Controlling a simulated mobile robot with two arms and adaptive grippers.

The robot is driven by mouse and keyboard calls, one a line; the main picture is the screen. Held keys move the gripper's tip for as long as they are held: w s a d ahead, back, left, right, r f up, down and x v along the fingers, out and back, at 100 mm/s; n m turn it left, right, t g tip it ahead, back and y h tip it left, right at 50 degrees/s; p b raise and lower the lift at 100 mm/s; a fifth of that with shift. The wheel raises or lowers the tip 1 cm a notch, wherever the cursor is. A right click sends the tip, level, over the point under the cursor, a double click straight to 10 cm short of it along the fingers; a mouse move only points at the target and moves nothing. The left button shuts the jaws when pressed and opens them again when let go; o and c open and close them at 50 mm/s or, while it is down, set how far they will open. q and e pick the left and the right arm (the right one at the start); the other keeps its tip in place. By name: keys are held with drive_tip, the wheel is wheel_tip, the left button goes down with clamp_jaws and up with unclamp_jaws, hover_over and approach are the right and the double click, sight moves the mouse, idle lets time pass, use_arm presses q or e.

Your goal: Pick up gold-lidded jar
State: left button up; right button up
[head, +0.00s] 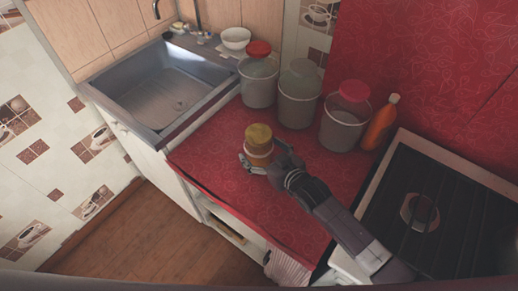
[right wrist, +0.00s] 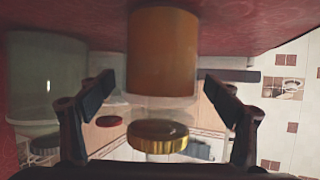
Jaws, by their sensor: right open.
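The gold-lidded jar (head: 258,145) stands upright on the red counter, left of the grey containers in the head view. It has an amber lower part and a clear band under the gold lid. My right gripper (head: 262,165) reaches it from the lower right, low beside its body. In the right wrist view the picture is upside down, and the jar (right wrist: 162,55) stands between the two spread fingers, with a visible gap on each side. The right gripper is open and holds nothing. My left gripper is not in view.
Grey containers, two with red lids (head: 258,48) (head: 355,90), stand behind the jar. An orange bottle (head: 381,122) and a black stove (head: 440,215) are to the right. A metal sink (head: 165,95) is to the left. The red counter (head: 220,178) is clear left of the jar.

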drive_tip(key=shift+x, duration=0.8)
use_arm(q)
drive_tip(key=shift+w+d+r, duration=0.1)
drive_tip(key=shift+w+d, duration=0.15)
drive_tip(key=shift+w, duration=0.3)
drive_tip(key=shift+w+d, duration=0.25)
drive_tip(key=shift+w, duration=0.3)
use_arm(e)
drive_tip(key=shift+s, duration=0.1)
drive_tip(key=c, duration=2)
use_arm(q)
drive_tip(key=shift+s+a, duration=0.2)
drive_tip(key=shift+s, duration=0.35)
use_arm(e)
drive_tip(key=shift+r, duration=0.2)
drive_tip(key=shift+c, duration=0.4)
use_arm(q)
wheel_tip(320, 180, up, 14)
drive_tip(key=p, duration=1.3)
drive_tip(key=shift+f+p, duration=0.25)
drive_tip(key=shift+p, duration=0.05)
use_arm(e)
wheel_tip(320, 180, up, 34)
